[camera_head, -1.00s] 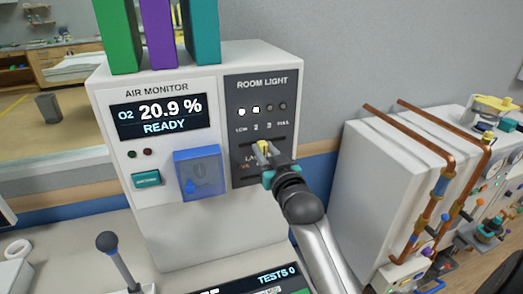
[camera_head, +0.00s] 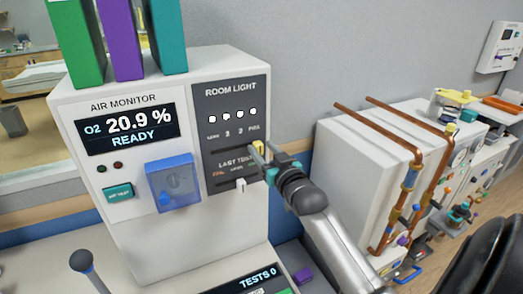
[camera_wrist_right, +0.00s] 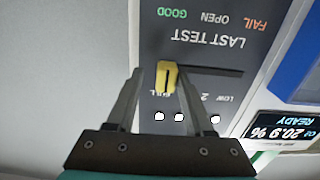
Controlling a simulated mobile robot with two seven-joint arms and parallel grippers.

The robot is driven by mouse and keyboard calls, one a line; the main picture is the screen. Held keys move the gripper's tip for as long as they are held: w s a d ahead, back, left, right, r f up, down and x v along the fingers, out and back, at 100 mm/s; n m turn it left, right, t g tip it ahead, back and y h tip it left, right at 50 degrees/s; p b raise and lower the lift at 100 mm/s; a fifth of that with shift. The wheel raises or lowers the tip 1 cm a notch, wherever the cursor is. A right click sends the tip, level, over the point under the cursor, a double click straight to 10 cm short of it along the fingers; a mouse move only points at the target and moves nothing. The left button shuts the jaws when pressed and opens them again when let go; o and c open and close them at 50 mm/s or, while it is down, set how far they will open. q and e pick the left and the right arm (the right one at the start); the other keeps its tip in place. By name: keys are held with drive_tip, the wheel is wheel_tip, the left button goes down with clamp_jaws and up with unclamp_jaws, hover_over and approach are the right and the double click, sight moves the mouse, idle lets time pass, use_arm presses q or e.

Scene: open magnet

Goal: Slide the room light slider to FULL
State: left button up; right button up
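The yellow room light slider knob (camera_head: 258,147) is at the right end of its slot, on the FULL side of the dark ROOM LIGHT panel (camera_head: 230,105). All the lamps in the row above it are lit. My right gripper (camera_head: 262,156) is at the knob. In the right wrist view, the yellow knob (camera_wrist_right: 167,77) stands between the two fingertips (camera_wrist_right: 158,76). The finger on the LOW side looks against the knob, with a small gap at the other finger, so the gripper is partly open. My left gripper is not in view.
The panel sits on the white air monitor housing (camera_head: 140,215), with a blue cover (camera_head: 170,183) and a green button (camera_head: 118,193) to the left. White cabinets with copper pipes (camera_head: 375,130) stand to the right.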

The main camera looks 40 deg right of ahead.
drive_tip(key=shift+o, duration=0.3)
drive_tip(key=shift+a, duration=0.15)
drive_tip(key=b+v, duration=0.1)
drive_tip(key=v, duration=1.4)
drive_tip(key=shift+s, duration=0.1)
